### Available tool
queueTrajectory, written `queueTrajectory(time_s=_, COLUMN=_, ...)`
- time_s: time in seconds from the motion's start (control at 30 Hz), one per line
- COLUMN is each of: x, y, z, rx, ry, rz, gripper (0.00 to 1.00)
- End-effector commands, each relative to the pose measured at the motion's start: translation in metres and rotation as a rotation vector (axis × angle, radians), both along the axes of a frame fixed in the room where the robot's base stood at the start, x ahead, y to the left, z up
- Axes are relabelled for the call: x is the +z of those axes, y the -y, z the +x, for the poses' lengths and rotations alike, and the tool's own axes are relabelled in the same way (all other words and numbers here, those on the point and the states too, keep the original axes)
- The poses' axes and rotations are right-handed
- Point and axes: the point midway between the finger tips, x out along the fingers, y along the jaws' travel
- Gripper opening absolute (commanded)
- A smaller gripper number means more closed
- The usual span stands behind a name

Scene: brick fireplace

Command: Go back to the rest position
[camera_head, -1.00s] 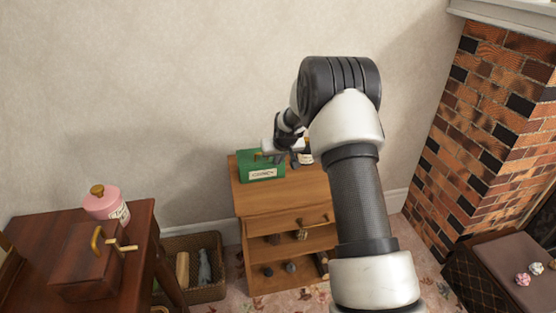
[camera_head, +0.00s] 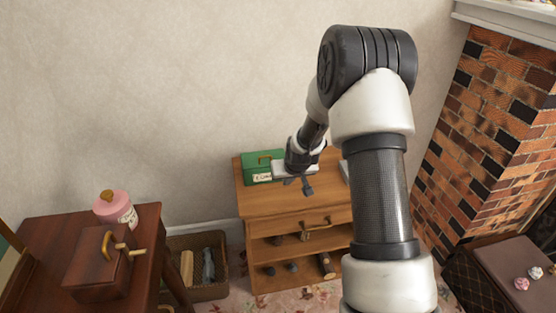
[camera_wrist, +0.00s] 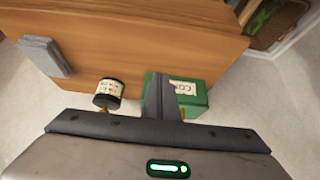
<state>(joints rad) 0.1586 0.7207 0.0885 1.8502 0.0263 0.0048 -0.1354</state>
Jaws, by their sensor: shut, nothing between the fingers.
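My gripper (camera_head: 299,186) is shut and empty, above the top of the wooden cabinet (camera_head: 290,206) and just right of the green box. My raised arm crosses the right half of the head view. In the wrist view the shut fingers (camera_wrist: 160,97) stick up in front of the green box (camera_wrist: 190,92) and cover part of it. The green box also shows at the back of the cabinet top in the head view (camera_head: 260,168).
A small labelled jar (camera_wrist: 109,92) and a grey slab (camera_wrist: 44,57) are on the cabinet top. At left, a dark red table (camera_head: 140,225) bears a pink jar (camera_head: 116,208) and a brown box (camera_head: 95,265). A basket (camera_head: 212,291) stands between. A brick fireplace (camera_head: 485,135) is at right.

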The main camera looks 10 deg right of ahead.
Motion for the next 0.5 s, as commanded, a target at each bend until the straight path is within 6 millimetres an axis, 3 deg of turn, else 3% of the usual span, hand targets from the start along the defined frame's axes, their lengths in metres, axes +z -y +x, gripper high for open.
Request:
queueTrajectory(time_s=0.17, x=0.015, y=-0.002, z=-0.004, rx=0.003, ry=0.004, rz=-0.002, gripper=0.0)
queueTrajectory(time_s=0.27, x=0.051, y=-0.006, z=-0.014, rx=0.009, ry=0.005, rz=-0.008, gripper=0.0)
queueTrajectory(time_s=0.37, x=0.104, y=-0.012, z=-0.039, rx=0.014, ry=0.0, rz=-0.015, gripper=0.0)
queueTrajectory(time_s=0.5, x=0.173, y=-0.022, z=-0.093, rx=0.019, ry=-0.017, rz=-0.022, gripper=0.0)
